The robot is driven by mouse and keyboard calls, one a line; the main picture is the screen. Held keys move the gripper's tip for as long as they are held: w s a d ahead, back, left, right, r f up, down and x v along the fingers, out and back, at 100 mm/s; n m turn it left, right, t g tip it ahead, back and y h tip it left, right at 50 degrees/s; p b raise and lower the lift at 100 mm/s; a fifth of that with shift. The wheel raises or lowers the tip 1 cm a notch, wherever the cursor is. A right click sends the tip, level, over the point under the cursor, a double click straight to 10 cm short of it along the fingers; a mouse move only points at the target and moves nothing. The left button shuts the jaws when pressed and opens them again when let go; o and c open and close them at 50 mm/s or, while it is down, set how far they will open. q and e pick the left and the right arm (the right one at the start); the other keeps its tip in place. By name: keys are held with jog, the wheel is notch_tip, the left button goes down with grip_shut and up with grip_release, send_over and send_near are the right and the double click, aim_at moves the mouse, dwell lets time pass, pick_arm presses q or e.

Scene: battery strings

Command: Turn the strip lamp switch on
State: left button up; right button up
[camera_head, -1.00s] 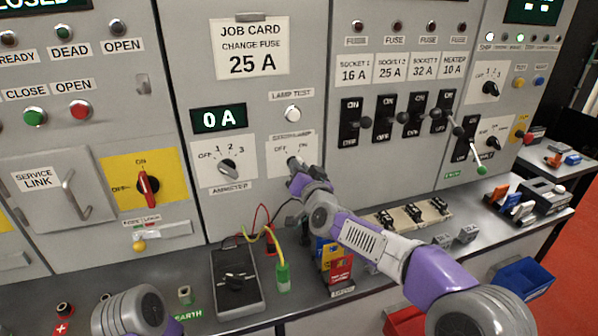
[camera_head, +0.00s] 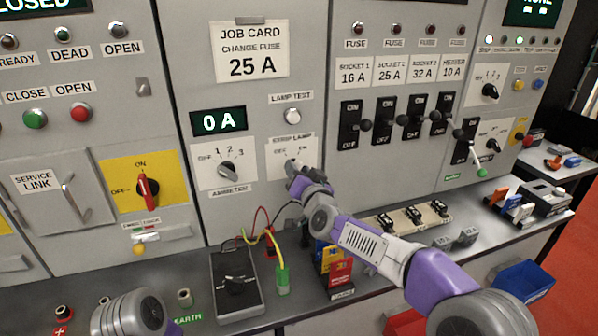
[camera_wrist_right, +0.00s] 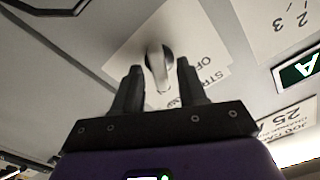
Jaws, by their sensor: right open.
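The strip lamp switch sits on a white plate (camera_head: 280,148) on the grey panel, below the lamp test button (camera_head: 292,115). In the head view its knob is mostly hidden by my right gripper (camera_head: 293,167), which is at the plate. In the right wrist view the pale lever-shaped knob (camera_wrist_right: 157,66) stands between the two dark fingertips of my right gripper (camera_wrist_right: 159,72). The jaws are open, with gaps seen beside the knob. Part of the OFF and STRIP lettering shows beside it. My left arm shows at the bottom left; its gripper is not in view.
Left of the plate is the ammeter selector (camera_head: 228,171); right are several black socket switches (camera_head: 349,125). Below on the bench are a black meter (camera_head: 236,283), leads with a green probe (camera_head: 282,279), and coloured cards (camera_head: 338,272). A blue bin (camera_head: 524,279) is lower right.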

jog(key=v, duration=0.7)
jog(key=shift+s, duration=0.2)
jog(key=shift+d+r, duration=0.1)
